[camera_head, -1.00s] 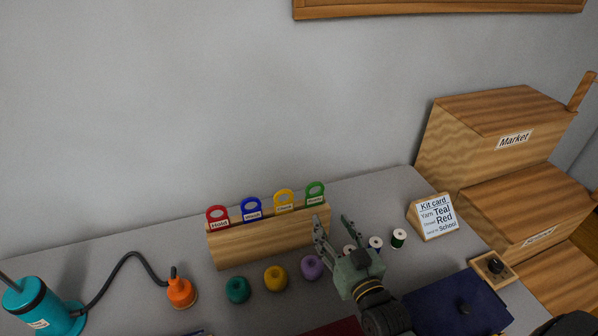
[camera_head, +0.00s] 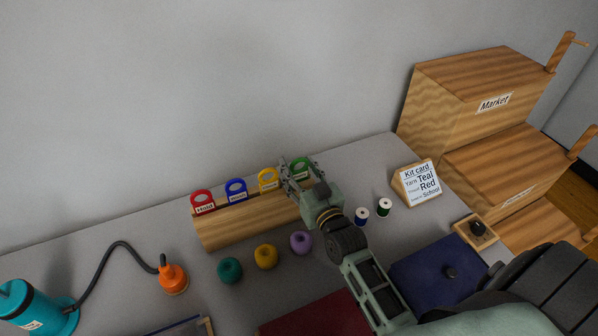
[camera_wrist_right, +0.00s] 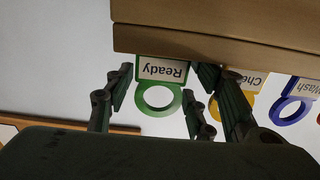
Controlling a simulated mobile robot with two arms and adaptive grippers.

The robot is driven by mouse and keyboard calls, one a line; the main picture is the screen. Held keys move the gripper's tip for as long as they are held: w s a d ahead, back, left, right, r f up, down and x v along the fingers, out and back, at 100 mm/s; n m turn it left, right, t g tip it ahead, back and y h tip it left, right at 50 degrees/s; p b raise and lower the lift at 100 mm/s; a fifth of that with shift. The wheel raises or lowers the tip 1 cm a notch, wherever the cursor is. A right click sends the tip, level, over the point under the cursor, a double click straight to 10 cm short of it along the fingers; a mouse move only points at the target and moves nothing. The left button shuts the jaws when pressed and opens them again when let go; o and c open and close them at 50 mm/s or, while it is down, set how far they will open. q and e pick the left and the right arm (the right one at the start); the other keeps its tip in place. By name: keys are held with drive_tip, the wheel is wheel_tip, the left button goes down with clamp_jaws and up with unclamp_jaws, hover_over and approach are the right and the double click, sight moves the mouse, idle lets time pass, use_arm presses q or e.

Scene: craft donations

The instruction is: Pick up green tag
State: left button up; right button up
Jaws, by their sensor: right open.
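The green tag (camera_head: 301,166) stands at the right end of the wooden tag rack (camera_head: 222,233), partly hidden by my gripper in the head view. In the right wrist view the green tag (camera_wrist_right: 160,98) shows its ring and a label reading "Ready", upside down. My right gripper (camera_head: 298,170) is open, with its fingers (camera_wrist_right: 160,92) on either side of the green tag. I cannot tell whether they touch it. My left gripper is not in view.
Yellow (camera_head: 268,179), blue (camera_head: 236,189) and red (camera_head: 202,201) tags stand left of it on the rack. Yarn balls (camera_head: 265,256) lie in front. Spools (camera_head: 384,207) and a kit card (camera_head: 419,181) stand to the right.

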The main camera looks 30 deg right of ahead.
drive_tip(key=c, duration=0.6)
drive_tip(key=shift+r, duration=0.2)
